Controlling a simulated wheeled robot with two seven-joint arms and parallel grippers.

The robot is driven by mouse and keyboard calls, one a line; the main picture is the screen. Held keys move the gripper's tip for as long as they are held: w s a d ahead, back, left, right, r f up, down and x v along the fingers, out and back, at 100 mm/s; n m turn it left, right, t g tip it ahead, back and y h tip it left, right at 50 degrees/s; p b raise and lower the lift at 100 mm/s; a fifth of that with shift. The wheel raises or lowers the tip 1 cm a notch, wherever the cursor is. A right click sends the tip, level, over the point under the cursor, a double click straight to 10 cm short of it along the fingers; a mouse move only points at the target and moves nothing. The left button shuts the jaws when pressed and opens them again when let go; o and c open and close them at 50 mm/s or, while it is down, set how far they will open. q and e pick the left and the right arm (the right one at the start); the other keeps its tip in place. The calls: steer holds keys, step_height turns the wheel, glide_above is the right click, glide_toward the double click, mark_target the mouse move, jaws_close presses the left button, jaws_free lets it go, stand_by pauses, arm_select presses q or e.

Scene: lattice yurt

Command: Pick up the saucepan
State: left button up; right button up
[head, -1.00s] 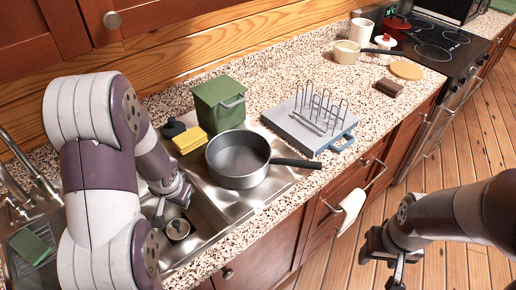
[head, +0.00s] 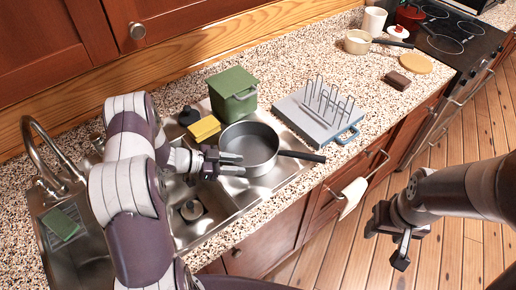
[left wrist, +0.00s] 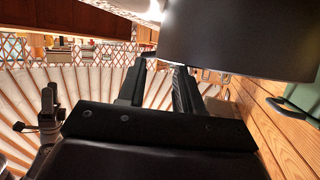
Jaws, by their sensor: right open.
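The grey saucepan (head: 262,165) sits upright on the drainboard beside the sink basins, its black handle (head: 302,155) pointing right. My left gripper (head: 236,164) is open at the pan's left side, with its fingertips at or very near the rim. In the left wrist view the pan's dark wall (left wrist: 240,40) fills the upper right, just past my spread fingers (left wrist: 160,75). I cannot tell whether they touch it. My right gripper (head: 385,243) is open and empty over the floor in front of the counter.
A green bin (head: 232,95) and a yellow sponge (head: 204,129) stand close behind the pan. A grey rack board (head: 318,115) lies to its right. A small cream pan (head: 357,42) stands near the stove (head: 440,38). The faucet (head: 42,150) rises at the left.

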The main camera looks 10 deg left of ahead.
mark_target(256, 165)
arm_select(q)
steer(key=p+x, duration=0.1)
steer(key=x, duration=0.2)
steer(key=p+x, duration=0.1)
steer(key=x, duration=0.1)
steer(key=shift+w+d+r+p, duration=0.15)
steer(key=shift+r+p, duration=0.15)
steer(key=shift+p, duration=0.05)
steer(key=shift+w+d+f, duration=0.2)
steer(key=shift+d+f, duration=0.1)
jaws_close()
steer(key=shift+r, duration=0.1)
stand_by(0.6)
